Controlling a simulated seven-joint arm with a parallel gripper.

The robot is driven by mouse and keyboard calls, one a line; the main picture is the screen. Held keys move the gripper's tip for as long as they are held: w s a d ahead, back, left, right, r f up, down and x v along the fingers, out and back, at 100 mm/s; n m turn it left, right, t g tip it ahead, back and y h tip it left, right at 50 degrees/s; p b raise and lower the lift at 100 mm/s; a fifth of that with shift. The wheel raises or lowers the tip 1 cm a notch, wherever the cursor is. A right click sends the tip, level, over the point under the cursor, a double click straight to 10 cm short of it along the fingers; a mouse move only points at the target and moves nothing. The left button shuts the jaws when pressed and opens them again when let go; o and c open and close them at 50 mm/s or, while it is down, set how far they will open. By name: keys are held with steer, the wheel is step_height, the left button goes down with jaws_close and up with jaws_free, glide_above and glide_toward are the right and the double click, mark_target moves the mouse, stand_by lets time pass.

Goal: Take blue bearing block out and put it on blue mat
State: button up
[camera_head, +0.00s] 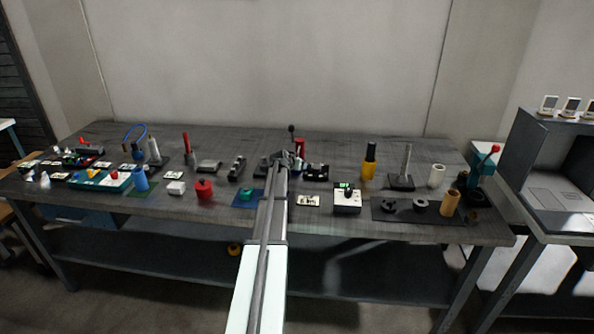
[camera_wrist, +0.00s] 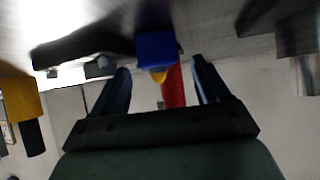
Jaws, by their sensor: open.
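In the wrist view, which looks upside down, a blue block (camera_wrist: 156,46) with a yellow tip stands out from a dark fixture (camera_wrist: 85,48). It looks like the bearing block. My gripper (camera_wrist: 160,68) is open, with one finger on each side of the block's line and nothing held. I cannot tell whether the fingers touch it.
A red upright (camera_wrist: 173,86) rises behind the block. Near my gripper stand a red-and-black lever (camera_head: 298,146) and a black fixture (camera_head: 316,172). A red cylinder (camera_head: 204,190) is left of the mat. A yellow-and-black bottle (camera_head: 369,162) stands to the right.

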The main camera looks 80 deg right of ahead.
jaws_close()
stand_by(0.7)
steer(key=shift+a+r, duration=0.4)
steer(key=f+v, duration=0.1)
steer(key=v, duration=1.4)
steer(key=shift+a, duration=0.4)
steer(key=shift+w, duration=0.2)
